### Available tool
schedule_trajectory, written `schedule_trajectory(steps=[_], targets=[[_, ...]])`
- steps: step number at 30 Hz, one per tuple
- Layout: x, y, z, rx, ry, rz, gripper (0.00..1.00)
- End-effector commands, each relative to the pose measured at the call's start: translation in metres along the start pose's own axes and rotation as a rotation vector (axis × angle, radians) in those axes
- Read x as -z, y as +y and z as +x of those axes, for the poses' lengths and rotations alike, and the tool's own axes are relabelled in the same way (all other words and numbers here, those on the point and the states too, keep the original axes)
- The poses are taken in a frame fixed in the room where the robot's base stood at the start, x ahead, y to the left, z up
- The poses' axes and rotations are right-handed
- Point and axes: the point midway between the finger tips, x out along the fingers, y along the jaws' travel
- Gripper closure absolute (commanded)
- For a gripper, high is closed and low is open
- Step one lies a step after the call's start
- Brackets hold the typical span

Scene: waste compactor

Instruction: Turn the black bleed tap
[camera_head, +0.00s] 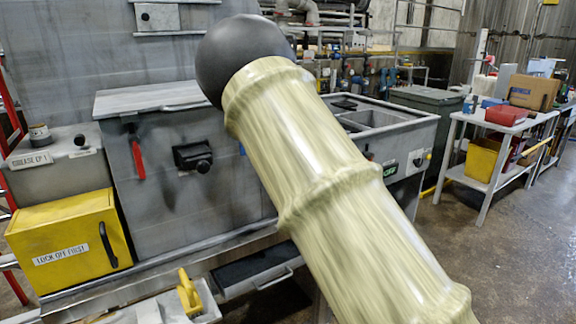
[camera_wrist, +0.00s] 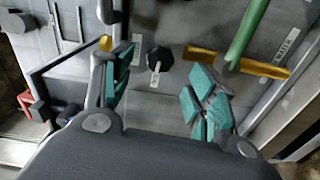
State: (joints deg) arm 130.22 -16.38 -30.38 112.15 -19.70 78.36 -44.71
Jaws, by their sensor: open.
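In the wrist view a black, many-sided knob (camera_wrist: 159,59) with a pale tag or pointer sits on a grey panel. It looks like the black bleed tap, but I cannot read a label naming it. My gripper (camera_wrist: 160,82) is open, with teal-padded fingers on either side of the view. The knob appears between and beyond the fingertips; no contact shows, and the remaining distance is unclear. In the head view my arm covers the middle, and neither my gripper nor this knob can be made out.
A yellow bar (camera_wrist: 240,62) and a green rod (camera_wrist: 247,33) lie right of the knob. The head view shows a grey cabinet with a red handle (camera_head: 137,158), a black latch (camera_head: 194,156), a yellow lockout box (camera_head: 68,243) and a white shelf table (camera_head: 490,150). Floor at right is clear.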

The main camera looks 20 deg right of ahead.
Motion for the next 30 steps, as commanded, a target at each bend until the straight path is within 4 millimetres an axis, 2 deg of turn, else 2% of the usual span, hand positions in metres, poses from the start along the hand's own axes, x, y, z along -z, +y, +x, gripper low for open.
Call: schedule_trajectory(steps=[1,6,12,18,30], targets=[[-0.001,-0.001,-0.011,0.002,-0.003,0.001,0.42],[-0.001,0.0,-0.039,0.0,-0.002,0.0,0.42],[-0.001,-0.001,-0.059,0.001,-0.002,0.0,0.42],[0.0,-0.001,-0.066,0.0,-0.001,0.0,0.42],[0.0,-0.001,-0.066,0.001,-0.001,0.0,0.42]])
